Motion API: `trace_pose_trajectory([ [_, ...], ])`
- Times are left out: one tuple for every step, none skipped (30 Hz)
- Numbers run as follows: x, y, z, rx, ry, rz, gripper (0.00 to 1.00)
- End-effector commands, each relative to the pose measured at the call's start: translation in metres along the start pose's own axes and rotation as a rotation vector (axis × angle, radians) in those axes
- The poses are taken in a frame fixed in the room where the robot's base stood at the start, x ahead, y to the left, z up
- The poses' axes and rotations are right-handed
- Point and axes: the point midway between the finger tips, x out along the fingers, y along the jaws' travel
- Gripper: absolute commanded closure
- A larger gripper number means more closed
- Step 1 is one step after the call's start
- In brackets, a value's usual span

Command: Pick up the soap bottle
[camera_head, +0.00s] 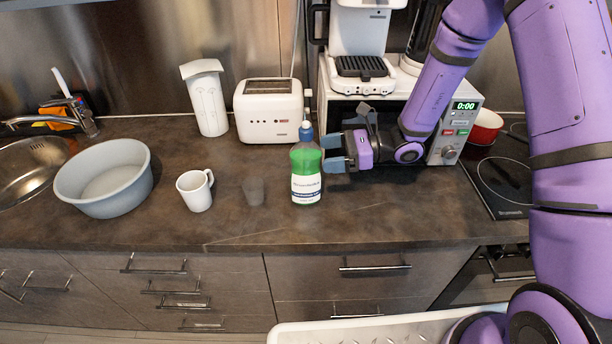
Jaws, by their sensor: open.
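The soap bottle (306,170) stands upright on the dark countertop, near the middle of the view. It holds green liquid and has a white label and a blue cap. My gripper (327,153) reaches in from the right, with its blue fingers pointing left at the bottle's upper part. The gripper is open. The fingertips are right beside the bottle's right side; I cannot tell whether they touch it or whether one is behind it.
A small grey cup (253,191) and a white mug (196,190) stand left of the bottle. A grey basin (104,178) is farther left. A white toaster (268,112) stands behind, and a microwave (456,127) is behind my gripper. The counter (400,212) front right is clear.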

Motion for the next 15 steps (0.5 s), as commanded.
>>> trace_pose_trajectory([
  [0.005, 0.001, 0.0, 0.0, 0.0, 0.003, 0.18],
  [0.008, 0.001, 0.0, 0.0, 0.0, 0.003, 0.18],
  [0.013, 0.002, 0.0, 0.0, 0.0, 0.003, 0.18],
  [0.018, 0.003, 0.0, -0.001, 0.0, 0.004, 0.18],
  [0.022, 0.004, 0.0, -0.001, 0.0, 0.005, 0.18],
  [0.028, 0.004, 0.0, 0.0, 0.0, 0.004, 0.18],
  [0.032, 0.005, 0.0, -0.001, 0.0, 0.004, 0.18],
  [0.036, 0.004, 0.0, -0.001, 0.0, 0.004, 0.18],
  [0.041, 0.004, 0.0, -0.001, -0.001, 0.003, 0.18],
  [0.043, 0.004, 0.0, -0.001, -0.001, 0.002, 0.18],
  [0.046, 0.004, 0.0, -0.001, -0.001, 0.002, 0.18],
  [0.048, 0.004, 0.0, -0.001, -0.001, 0.002, 0.18],
  [0.05, 0.004, 0.0, -0.001, 0.0, 0.002, 0.18],
  [0.051, 0.004, 0.0, 0.0, 0.0, 0.002, 0.18],
  [0.051, 0.004, 0.0, 0.0, 0.0, 0.001, 0.18],
])
